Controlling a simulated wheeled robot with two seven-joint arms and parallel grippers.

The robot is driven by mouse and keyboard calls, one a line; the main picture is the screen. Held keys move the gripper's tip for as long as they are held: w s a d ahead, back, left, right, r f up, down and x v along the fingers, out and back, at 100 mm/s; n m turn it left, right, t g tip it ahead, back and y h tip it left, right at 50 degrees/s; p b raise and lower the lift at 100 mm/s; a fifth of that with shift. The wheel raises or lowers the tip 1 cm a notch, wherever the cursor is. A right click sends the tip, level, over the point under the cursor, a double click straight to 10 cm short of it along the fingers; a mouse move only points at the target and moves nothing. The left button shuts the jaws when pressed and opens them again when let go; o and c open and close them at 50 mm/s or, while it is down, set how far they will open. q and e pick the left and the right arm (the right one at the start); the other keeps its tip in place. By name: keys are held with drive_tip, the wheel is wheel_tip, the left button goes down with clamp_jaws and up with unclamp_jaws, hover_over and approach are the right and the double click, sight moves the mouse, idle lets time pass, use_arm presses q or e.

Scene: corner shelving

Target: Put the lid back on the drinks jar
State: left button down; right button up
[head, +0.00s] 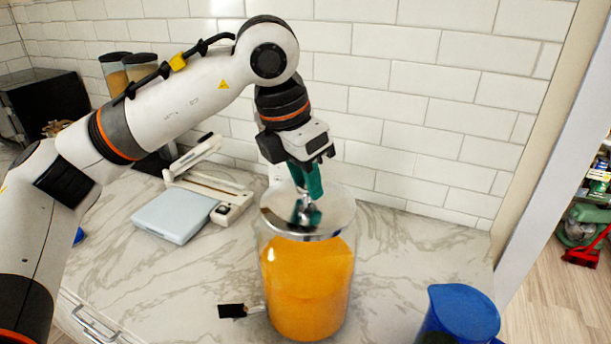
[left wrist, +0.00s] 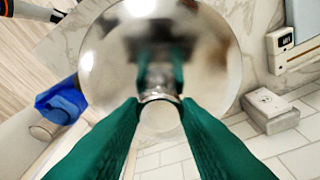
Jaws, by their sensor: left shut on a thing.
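The drinks jar (head: 308,285) is a clear upright cylinder filled with orange drink, with a black-handled tap (head: 233,311) low on its left side. The shiny round metal lid (head: 335,212) lies over the jar's mouth and looks roughly level. I cannot tell whether its rim rests fully on the glass. My left gripper (head: 307,192) points down from above, its teal fingers shut on the lid's knob. In the left wrist view, the left gripper's fingertips (left wrist: 160,106) flank the knob, and the mirror-like lid (left wrist: 105,65) fills the upper middle. My right gripper is not in view.
A blue pitcher (head: 460,318) stands at the front right. A pale flat scale (head: 174,216) lies left of the jar, with a white slicer-like device (head: 210,182) behind it. A tiled wall (head: 420,110) is close behind. Marble counter (head: 410,250) is clear right of the jar.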

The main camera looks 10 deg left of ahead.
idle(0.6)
use_arm(q)
drive_tip(key=c, duration=0.5)
unclamp_jaws()
drive_tip(key=shift+r, duration=0.1)
drive_tip(key=shift+r+p, duration=2.05)
drive_tip(key=shift+r, duration=1.4)
